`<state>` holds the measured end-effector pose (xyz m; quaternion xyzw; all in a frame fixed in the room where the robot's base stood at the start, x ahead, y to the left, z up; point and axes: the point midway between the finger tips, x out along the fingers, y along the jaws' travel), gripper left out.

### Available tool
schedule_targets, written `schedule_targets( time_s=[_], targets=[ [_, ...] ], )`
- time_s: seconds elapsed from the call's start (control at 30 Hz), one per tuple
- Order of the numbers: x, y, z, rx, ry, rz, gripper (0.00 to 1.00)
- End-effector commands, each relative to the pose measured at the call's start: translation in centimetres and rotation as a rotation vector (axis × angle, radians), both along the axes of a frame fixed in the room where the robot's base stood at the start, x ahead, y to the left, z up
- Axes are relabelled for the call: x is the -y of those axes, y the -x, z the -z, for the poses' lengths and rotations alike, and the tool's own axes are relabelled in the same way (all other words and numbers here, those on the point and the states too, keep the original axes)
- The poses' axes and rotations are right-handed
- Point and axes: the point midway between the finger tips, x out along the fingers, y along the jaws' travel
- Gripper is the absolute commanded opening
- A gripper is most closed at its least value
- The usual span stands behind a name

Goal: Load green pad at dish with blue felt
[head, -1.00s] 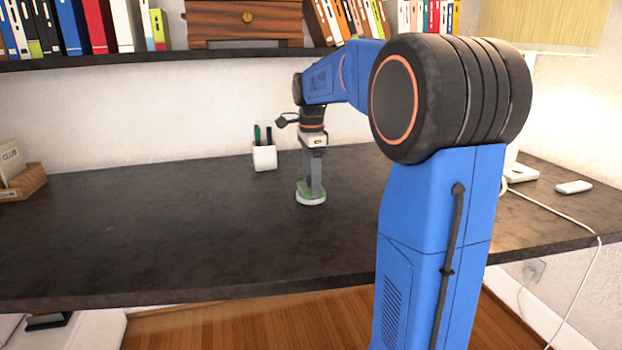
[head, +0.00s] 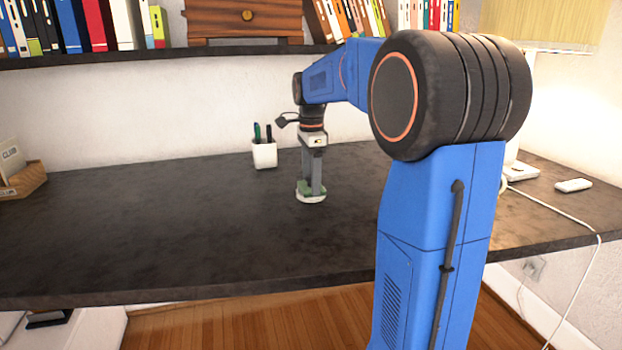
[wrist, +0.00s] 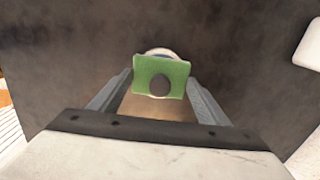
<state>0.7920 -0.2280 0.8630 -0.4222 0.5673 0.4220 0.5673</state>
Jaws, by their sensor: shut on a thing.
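The green pad (wrist: 145,70) is a flat square with a dark round knob (wrist: 159,85) on top. It lies between the fingers of my gripper (wrist: 160,86), which is shut on it. In the head view the green pad (head: 303,187) is at the tips of my gripper (head: 312,188), low over the desk. The small white round dish (head: 311,199) is directly below the pad, and its far rim (wrist: 160,51) shows behind the pad in the wrist view. The pad hides most of the dish's inside, with a bluish-grey sliver at the rim. I cannot tell whether pad and dish touch.
A white pen cup (head: 264,155) stands behind and left of my gripper. A wooden holder (head: 24,180) is at the far left. A white device (head: 573,185) and cable (head: 560,214) are at the right. The desk's left and front (head: 170,230) are clear.

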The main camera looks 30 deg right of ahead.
Motion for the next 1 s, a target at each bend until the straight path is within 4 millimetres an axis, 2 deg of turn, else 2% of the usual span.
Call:
schedule_targets(
  time_s=[0.57, 1.0],
  targets=[
    [0.0, 0.0, 0.1, -0.003, -0.001, 0.0, 0.52],
    [0.0, 0.0, -2.6, 0.0, 0.0, 0.0, 0.52]
  ],
)
